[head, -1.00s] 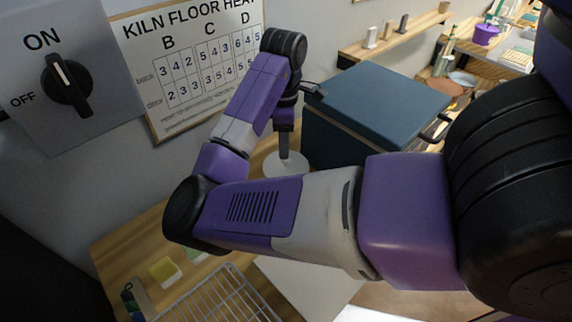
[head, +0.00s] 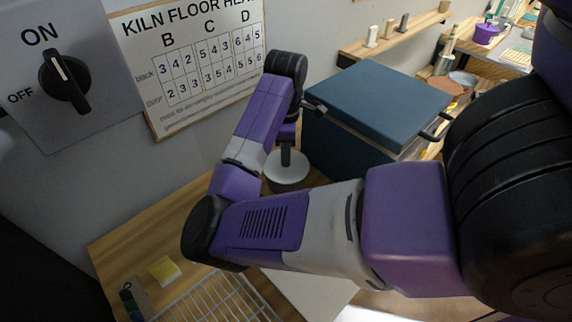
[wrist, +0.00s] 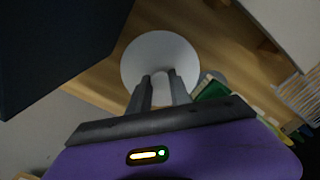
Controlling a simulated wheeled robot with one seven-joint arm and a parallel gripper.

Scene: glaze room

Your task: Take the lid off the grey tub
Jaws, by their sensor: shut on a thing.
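The grey tub (head: 289,186) stands on the wooden worktop beside the blue box, its grey side showing below a round white lid (head: 273,172). My gripper (head: 286,160) points straight down over the middle of the lid. In the wrist view, the two fingers (wrist: 161,82) are close together at the centre of the white lid (wrist: 160,50), shut on it. The part between the fingertips is mostly hidden. The lid looks level and over the tub; I cannot tell whether there is a gap between them.
A large blue box with a handle (head: 375,105) stands close to the right of the tub. A wall chart (head: 195,65) and an ON/OFF switch panel (head: 65,80) are behind and left. A wire rack (head: 215,300) and a yellow pad (head: 164,270) lie in front.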

